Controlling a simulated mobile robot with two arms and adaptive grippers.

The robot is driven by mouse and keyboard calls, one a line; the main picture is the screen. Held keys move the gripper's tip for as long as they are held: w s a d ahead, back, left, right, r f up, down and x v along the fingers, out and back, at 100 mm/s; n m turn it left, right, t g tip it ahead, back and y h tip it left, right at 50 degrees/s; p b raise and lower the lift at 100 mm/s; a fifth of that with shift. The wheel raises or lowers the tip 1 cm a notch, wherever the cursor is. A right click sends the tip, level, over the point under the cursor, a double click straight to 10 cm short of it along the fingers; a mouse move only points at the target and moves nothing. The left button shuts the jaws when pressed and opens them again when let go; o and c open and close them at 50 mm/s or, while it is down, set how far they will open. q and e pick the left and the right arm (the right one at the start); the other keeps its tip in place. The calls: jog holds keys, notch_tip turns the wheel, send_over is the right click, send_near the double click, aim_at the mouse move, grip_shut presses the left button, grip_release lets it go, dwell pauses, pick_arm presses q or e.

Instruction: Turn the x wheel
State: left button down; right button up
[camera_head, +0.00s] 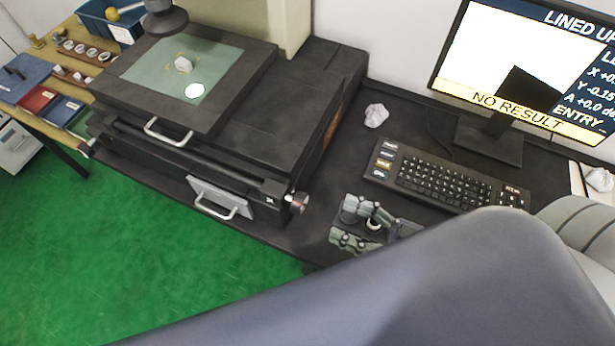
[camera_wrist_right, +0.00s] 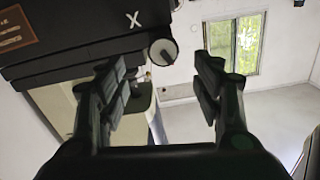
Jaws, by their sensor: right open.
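The x wheel (camera_head: 298,201) is a small round knob at the front right end of the dark machine's stage. In the right wrist view the x wheel (camera_wrist_right: 163,52) shows a pale round face with a dark rim, beside a white "X" mark. My right gripper (camera_head: 352,222) is to the right of the wheel in the head view, apart from it. In the right wrist view my right gripper (camera_wrist_right: 160,80) is open and empty, and the wheel appears between and beyond its fingertips. My left gripper is not in view.
A keyboard (camera_head: 445,180) and a monitor (camera_head: 530,70) reading "NO RESULT" stand on the dark bench. The machine's metal drawer handle (camera_head: 222,207) sticks out left of the wheel. Green floor (camera_head: 130,240) lies open in front.

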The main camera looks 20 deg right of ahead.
aim_at(306, 205)
jog(key=x, duration=0.2)
jog(key=p+x, duration=0.1)
jog(key=x, duration=0.3)
jog(key=shift+s+a+r, duration=0.15)
jog(key=shift+a+r, duration=0.1)
jog(key=p+x, duration=0.1)
jog(key=x, duration=0.3)
jog(key=shift+f, duration=0.1)
jog(key=shift+w+a+f, duration=0.1)
jog(key=shift+w+a, duration=0.05)
jog(key=shift+w, duration=0.05)
jog(key=shift+c, duration=0.8)
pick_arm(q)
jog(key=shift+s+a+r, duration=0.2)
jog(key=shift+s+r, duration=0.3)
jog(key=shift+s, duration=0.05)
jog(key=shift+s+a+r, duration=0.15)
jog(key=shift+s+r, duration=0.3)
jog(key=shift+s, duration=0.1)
pick_arm(e)
jog(key=c, duration=0.9)
